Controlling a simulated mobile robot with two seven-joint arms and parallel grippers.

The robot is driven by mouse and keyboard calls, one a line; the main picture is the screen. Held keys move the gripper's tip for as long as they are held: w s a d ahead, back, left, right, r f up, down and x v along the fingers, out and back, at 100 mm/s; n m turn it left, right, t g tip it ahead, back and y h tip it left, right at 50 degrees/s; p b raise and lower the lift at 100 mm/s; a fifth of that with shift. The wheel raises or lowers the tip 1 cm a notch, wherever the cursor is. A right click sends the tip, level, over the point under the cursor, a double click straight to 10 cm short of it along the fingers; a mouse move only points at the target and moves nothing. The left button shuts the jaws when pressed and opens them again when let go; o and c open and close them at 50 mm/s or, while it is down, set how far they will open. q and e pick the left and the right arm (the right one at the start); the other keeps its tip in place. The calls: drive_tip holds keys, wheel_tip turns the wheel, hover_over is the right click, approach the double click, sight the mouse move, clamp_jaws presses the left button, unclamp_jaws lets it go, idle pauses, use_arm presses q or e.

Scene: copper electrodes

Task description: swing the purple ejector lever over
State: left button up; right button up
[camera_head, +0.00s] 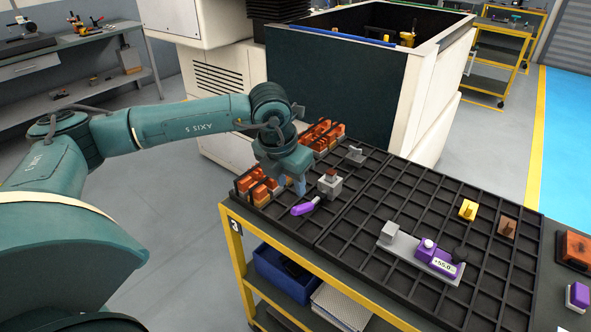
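The purple lever (304,208) lies low over the black gridded tray (300,239), near the table's front left edge. Its upper right end meets or lies close to a small grey block (330,187) with a copper-brown piece on top. My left gripper (291,186) points down just behind and left of the lever, above the tray. It looks apart from the lever, but contact is hard to judge. Its fingers are small and partly hidden by the wrist, so its opening is unclear. My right gripper is not in view.
Orange-brown electrodes in holders (258,187) stand close left of my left gripper, with more (322,136) behind it. A grey fixture with a purple gauge (437,262) sits to the right. A yellow piece (467,210) stands farther right. Tray cells between are mostly empty.

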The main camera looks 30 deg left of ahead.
sight(297, 208)
use_arm(q)
drive_tip(key=b+x, duration=0.4)
drive_tip(key=x, duration=0.4)
drive_tip(key=shift+f, duration=0.1)
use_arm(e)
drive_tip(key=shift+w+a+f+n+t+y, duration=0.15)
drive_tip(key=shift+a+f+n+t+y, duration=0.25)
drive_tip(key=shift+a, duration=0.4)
use_arm(q)
drive_tip(key=shift+d+f+b, duration=0.1)
drive_tip(key=shift+f+b, duration=0.2)
drive_tip(key=shift+b, duration=0.25)
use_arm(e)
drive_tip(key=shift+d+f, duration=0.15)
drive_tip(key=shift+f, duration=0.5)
use_arm(q)
drive_tip(key=shift+c, duration=0.6)
